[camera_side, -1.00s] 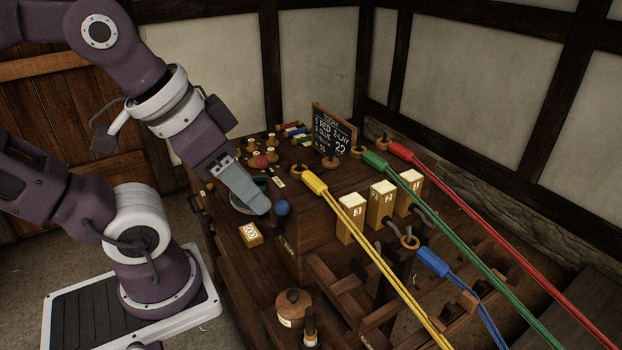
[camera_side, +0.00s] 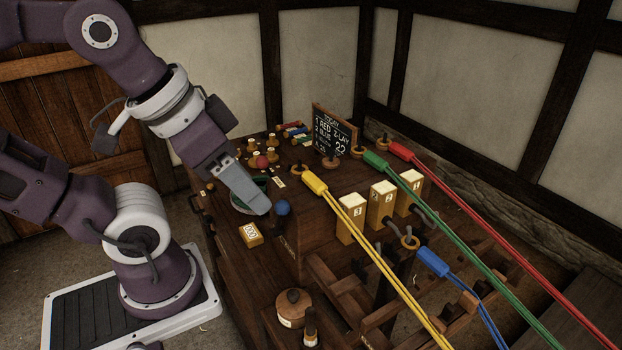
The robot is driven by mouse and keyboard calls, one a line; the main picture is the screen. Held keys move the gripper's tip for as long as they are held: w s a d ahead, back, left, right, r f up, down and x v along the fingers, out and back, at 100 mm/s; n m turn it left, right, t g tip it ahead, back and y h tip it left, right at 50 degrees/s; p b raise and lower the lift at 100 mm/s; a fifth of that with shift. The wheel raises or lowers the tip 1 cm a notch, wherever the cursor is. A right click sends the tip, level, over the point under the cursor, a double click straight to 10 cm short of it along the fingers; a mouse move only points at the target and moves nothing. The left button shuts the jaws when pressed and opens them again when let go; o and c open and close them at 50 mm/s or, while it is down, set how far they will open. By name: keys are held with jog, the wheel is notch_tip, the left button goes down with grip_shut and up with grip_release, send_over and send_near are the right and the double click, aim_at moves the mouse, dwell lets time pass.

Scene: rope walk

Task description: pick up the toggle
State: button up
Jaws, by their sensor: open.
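My gripper (camera_side: 262,207) points down and to the right over the front left of the dark wooden bench. Its grey fingers overlap in this view, with no gap showing between them. A blue ball (camera_side: 282,208) is just right of the fingertips. I cannot make out the toggle for certain; it may be hidden by the fingers or be among the small parts at the back of the bench. Nothing is visibly held.
A yellow counter box (camera_side: 250,234) sits in front of the dish. Several wooden pegs surround a red ball (camera_side: 261,161). A chalkboard (camera_side: 333,132) stands behind. Numbered yellow blocks (camera_side: 351,219) and taut yellow, green, red and blue ropes fill the right.

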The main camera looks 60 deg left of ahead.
jog(key=w+a+r+n+g, duration=0.1)
jog(key=w+a+n+g, duration=0.15)
jog(key=w+n, duration=0.5)
jog(key=n+g, duration=0.3)
jog(key=n, duration=0.8)
send_over(311, 174)
jog(key=shift+m, duration=0.25)
notch_tip(311, 174, down, 5)
jog(key=shift+s+a+f, duration=0.1)
jog(key=shift+a, duration=0.05)
jog(key=f, duration=0.5)
jog(key=shift+d+f, duration=0.2)
jog(key=shift+f, duration=0.55)
grip_shut()
